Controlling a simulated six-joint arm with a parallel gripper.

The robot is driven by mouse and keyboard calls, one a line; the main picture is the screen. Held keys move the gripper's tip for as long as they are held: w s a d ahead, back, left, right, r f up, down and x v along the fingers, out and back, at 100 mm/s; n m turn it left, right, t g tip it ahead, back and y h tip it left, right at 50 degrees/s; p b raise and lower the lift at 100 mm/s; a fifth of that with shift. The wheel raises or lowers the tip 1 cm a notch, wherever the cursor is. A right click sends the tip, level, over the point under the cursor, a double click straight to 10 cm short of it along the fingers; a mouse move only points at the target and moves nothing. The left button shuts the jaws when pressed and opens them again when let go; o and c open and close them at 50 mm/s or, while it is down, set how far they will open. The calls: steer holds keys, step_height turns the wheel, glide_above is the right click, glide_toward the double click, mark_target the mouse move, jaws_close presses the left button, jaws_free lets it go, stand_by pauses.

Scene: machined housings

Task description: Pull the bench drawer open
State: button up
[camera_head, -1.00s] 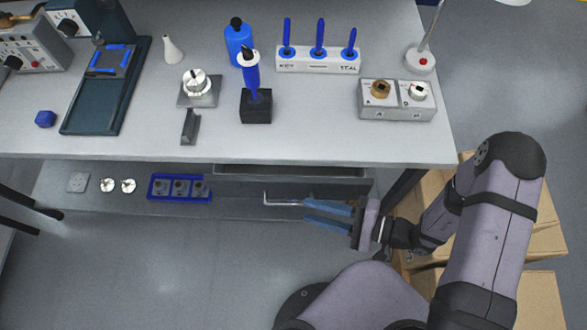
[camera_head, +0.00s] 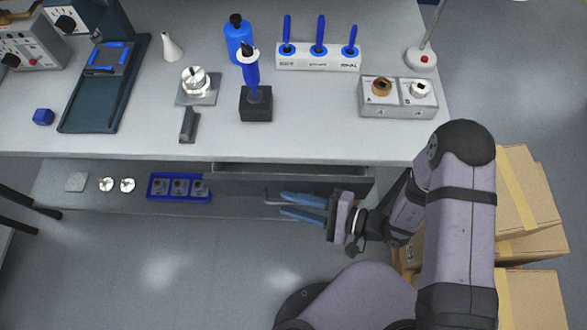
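My gripper (camera_head: 282,204) has two blue fingers pointing left, spread apart. The fingertips are at the handle, with the bar seen in line with the gap between them. The right part of the bar is hidden by the fingers or lies between them. I cannot tell whether a finger touches it.
The bench top (camera_head: 320,140) above carries a switch box (camera_head: 398,112), a tool rack (camera_head: 318,62) and a black stand (camera_head: 256,108). A blue tray (camera_head: 180,198) sits on the lower shelf to the left. Cardboard boxes (camera_head: 525,210) stand at right. The floor in front is clear.

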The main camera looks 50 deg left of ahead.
jaws_close()
steer(key=s+d, duration=0.3)
steer(key=shift+o, duration=0.7)
jaws_free()
steer(key=shift+w, duration=0.15)
steer(key=v, duration=0.7)
steer(key=shift+p, duration=0.45)
steer(key=shift+d, duration=0.1)
